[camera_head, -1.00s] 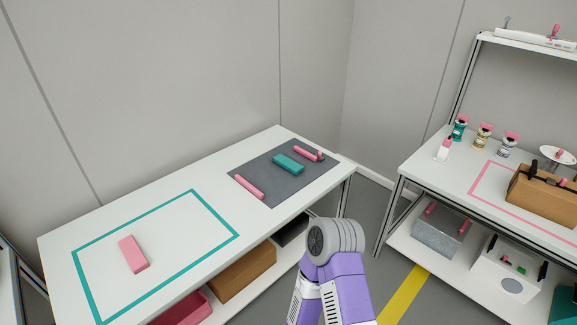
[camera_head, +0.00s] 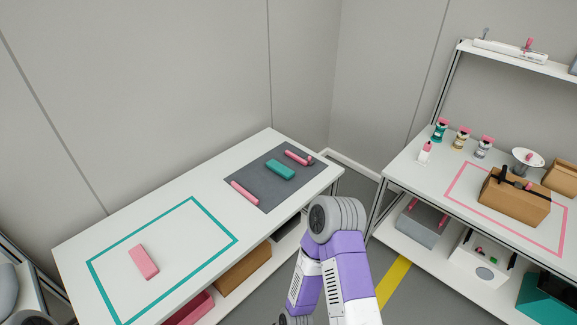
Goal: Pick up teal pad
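The teal pad (camera_head: 280,169) lies flat on a dark grey mat (camera_head: 263,198) at the far end of the white table on the left. A pink stick lies on each side of it on the mat. My purple and grey arm reaches up from the bottom middle, in front of the table's near right edge and apart from the pad. Neither gripper's fingers show in the head view.
A pink block (camera_head: 144,262) lies inside a teal outlined rectangle on the white table (camera_head: 187,186). Brown and pink boxes sit beneath. A second table (camera_head: 412,165) at right holds bottles, a brown toolbox (camera_head: 514,199) and a shelf above. Grey walls stand behind.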

